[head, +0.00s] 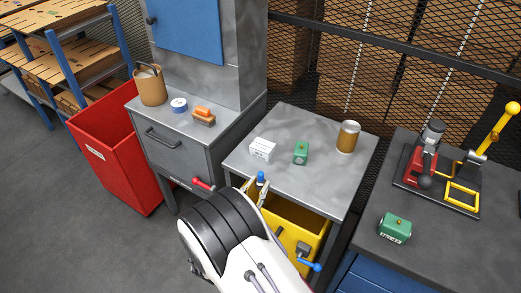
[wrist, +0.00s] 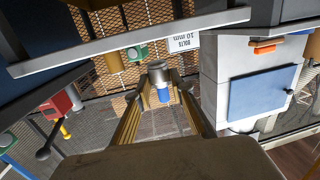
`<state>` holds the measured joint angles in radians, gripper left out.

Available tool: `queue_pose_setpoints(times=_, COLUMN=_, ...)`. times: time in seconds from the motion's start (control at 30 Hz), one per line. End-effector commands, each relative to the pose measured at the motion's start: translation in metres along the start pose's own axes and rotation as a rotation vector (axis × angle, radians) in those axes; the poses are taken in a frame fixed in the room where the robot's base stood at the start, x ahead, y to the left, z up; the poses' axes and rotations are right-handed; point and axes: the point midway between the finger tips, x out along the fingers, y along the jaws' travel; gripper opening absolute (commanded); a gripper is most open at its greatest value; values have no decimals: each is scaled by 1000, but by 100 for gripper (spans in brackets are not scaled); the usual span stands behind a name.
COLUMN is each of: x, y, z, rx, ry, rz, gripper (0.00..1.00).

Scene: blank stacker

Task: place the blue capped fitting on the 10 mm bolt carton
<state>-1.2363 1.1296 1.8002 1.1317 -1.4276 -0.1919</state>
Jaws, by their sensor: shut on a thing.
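My gripper (head: 255,189) is shut on the blue capped fitting (head: 261,177), in front of the near edge of the grey table. In the wrist view, the fitting (wrist: 160,88) shows a grey metal body and a blue cap between the fingers. The 10 mm bolt carton (head: 262,149) is a small white box on the table's left part, beyond my gripper. In the wrist view, the carton (wrist: 184,41) appears upside down, with "BOLTS 10 mm" on its face. The fitting is apart from the carton.
A green box (head: 301,153) stands right of the carton, and a brown can (head: 348,137) stands farther right on the grey table (head: 300,185). A yellow bin (head: 300,222) sits below. A drawer cabinet (head: 180,150) is left; a dark bench (head: 370,250) is right.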

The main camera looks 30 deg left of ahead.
Motion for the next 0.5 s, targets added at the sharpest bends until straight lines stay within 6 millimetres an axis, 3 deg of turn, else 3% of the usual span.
queue_pose_setpoints(times=0.23, x=59, y=14, z=-46, rx=6, ry=3, rz=19, gripper=0)
queue_pose_setpoints(times=0.5, x=124, y=10, z=-103, rx=1, ry=5, rz=-66, gripper=0)
